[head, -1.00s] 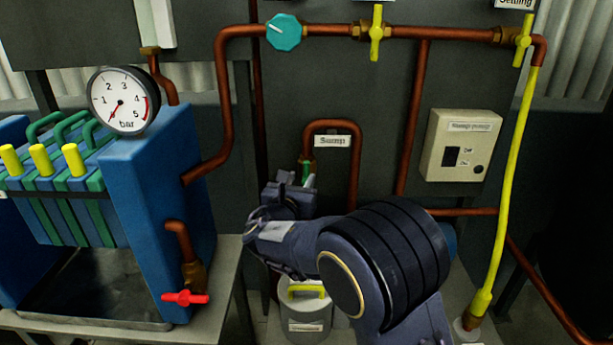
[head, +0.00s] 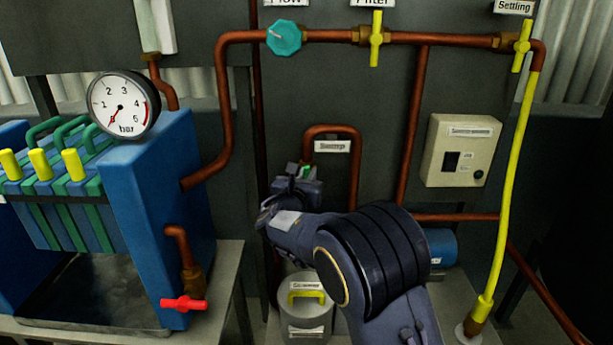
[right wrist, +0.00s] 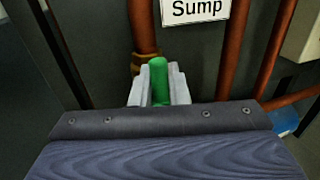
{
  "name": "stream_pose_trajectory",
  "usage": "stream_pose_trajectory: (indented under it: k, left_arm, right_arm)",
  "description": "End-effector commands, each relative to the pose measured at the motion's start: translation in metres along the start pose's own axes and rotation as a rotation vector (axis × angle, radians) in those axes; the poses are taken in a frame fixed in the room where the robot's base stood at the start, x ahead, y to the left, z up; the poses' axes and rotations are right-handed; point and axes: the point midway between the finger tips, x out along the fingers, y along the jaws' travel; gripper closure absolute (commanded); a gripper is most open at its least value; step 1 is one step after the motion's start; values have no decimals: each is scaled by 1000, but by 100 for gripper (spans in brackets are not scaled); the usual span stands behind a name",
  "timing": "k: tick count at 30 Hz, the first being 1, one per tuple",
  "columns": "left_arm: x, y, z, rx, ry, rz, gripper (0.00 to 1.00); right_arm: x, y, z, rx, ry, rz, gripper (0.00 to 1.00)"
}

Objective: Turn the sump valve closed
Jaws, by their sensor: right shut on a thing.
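The sump valve's green handle (right wrist: 158,78) stands in front of a copper pipe beside the "Sump" label (right wrist: 195,10) in the right wrist view. Only a small bit of the green handle (head: 306,171) shows in the head view, below the bent sump pipe (head: 333,129). My right gripper (right wrist: 160,92) is shut on the handle, with one pale finger on each side of it. In the head view my right gripper (head: 302,173) and its wrist hide most of the valve. My left gripper is not in view.
A bucket (head: 305,315) with a yellow handle stands below my right wrist. A blue press with a gauge (head: 123,104) and a red-handled tap (head: 184,304) is at left. A control box (head: 460,150) and a yellow hose (head: 512,190) are at right.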

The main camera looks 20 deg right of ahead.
Motion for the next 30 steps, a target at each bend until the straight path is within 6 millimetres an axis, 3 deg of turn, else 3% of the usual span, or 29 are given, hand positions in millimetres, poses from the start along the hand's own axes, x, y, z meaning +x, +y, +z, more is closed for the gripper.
stream_pose_trajectory:
  k: [14,30]
  left_arm:
    - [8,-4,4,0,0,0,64]
    - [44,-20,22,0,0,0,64]
  right_arm:
    - [1,-3,-1,107,27,0,100]
    - [5,-18,-9,571,151,0,100]
